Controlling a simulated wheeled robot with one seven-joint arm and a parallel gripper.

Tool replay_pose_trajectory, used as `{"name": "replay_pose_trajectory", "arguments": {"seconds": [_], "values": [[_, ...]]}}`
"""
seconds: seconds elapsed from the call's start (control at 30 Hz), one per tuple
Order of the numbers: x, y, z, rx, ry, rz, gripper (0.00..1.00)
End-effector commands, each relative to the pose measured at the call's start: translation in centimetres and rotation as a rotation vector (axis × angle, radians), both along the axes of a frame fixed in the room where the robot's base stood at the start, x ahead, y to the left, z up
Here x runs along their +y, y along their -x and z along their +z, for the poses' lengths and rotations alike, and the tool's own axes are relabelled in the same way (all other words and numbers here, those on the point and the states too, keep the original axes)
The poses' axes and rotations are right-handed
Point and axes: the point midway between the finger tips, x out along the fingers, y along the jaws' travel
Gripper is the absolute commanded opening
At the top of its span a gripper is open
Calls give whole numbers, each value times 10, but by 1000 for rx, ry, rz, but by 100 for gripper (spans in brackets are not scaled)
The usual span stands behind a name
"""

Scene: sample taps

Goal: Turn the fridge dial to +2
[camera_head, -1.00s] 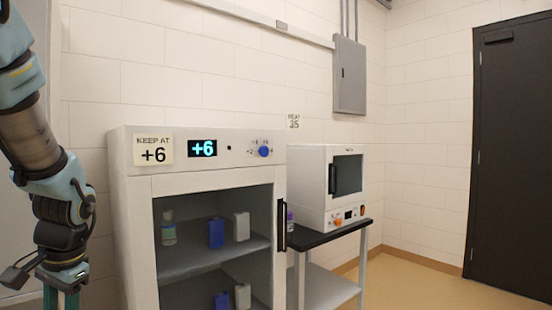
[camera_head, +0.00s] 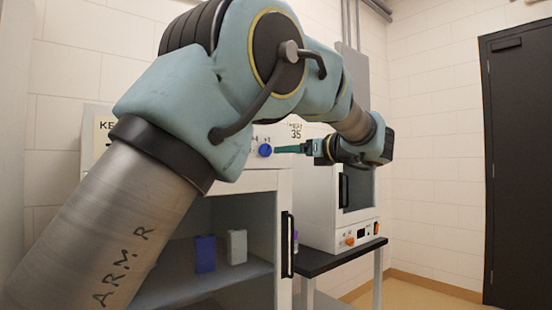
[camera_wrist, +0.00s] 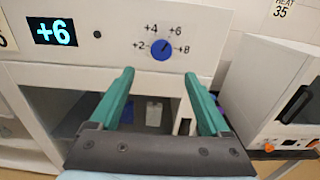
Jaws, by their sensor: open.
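The fridge dial (camera_wrist: 161,49) is a round blue knob on the white fridge's top panel, with marks +2, +4, +6 and +8 around it. Its pointer looks turned to the upper right, toward +6. The display (camera_wrist: 51,31) left of it reads +6. In the head view the dial (camera_head: 265,150) shows just left of my gripper (camera_head: 290,149). My gripper has green fingers, spread apart and empty. In the wrist view the dial lies beyond and above the fingertips (camera_wrist: 158,80), between them sideways. I cannot tell whether any finger touches it.
A white oven (camera_head: 318,205) stands on a black-topped table (camera_head: 335,258) right of the fridge. The fridge's black door handle (camera_head: 288,245) is below the dial. My arm hides the display and most of the "KEEP AT" sign (camera_head: 104,124) in the head view.

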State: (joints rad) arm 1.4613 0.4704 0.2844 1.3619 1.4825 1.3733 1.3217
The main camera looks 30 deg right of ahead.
Motion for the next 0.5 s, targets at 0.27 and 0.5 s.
{"name": "replay_pose_trajectory", "arguments": {"seconds": [0.27,0.5], "values": [[6,-30,4,-8,-6,2,81],[14,-75,3,-6,-4,1,81]]}}
